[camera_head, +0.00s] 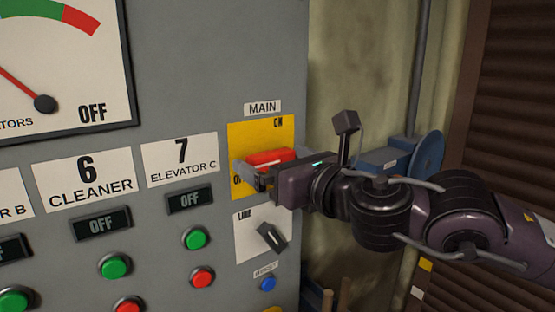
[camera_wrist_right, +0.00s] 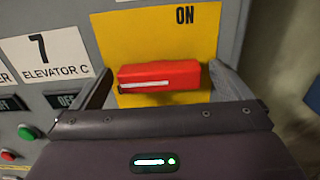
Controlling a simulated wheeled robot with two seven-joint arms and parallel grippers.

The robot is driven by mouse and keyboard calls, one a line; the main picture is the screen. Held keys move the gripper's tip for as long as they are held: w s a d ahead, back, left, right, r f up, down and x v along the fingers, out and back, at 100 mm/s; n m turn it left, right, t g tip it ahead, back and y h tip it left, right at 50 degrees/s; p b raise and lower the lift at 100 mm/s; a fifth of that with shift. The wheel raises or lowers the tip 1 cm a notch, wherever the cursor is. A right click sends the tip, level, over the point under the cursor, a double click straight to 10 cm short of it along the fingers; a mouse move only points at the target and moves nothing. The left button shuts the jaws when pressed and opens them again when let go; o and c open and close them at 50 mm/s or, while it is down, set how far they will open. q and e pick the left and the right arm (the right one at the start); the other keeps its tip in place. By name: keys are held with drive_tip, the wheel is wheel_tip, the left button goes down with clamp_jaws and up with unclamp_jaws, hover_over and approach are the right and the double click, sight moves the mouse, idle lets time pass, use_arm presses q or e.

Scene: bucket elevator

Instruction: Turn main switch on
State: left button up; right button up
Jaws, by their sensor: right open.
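The main switch is a red handle (camera_head: 271,158) on a yellow plate (camera_head: 288,130) marked ON at its upper right, under the MAIN label. The handle lies roughly horizontal, with a white line along it. My right gripper (camera_head: 250,172) is at the plate, its fingers open around the handle. In the right wrist view the red handle (camera_wrist_right: 160,78) sits between the two spread fingers (camera_wrist_right: 160,88), with a gap on the left; contact on the right cannot be told. The lower part of the plate is partly hidden by the gripper. My left gripper is not in view.
A black LAMP knob (camera_head: 271,237) and a blue button (camera_head: 268,284) are below the switch. Green (camera_head: 195,239) and red buttons (camera_head: 203,278) are to the left.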

drive_tip(key=c, duration=1)
drive_tip(key=m+b, duration=0.1)
drive_tip(key=m, duration=0.2)
drive_tip(key=shift+f+m, duration=0.1)
drive_tip(key=shift+m, duration=0.3)
drive_tip(key=m, duration=0.3)
drive_tip(key=shift+m+b, duration=0.3)
drive_tip(key=shift+b, duration=0.05)
drive_tip(key=m, duration=0.4)
drive_tip(key=shift+m+p, duration=0.3)
drive_tip(key=shift+p, duration=0.1)
drive_tip(key=m+p, duration=0.2)
drive_tip(key=m, duration=0.4)
drive_tip(key=shift+d, duration=0.1)
drive_tip(key=shift+w, duration=0.1)
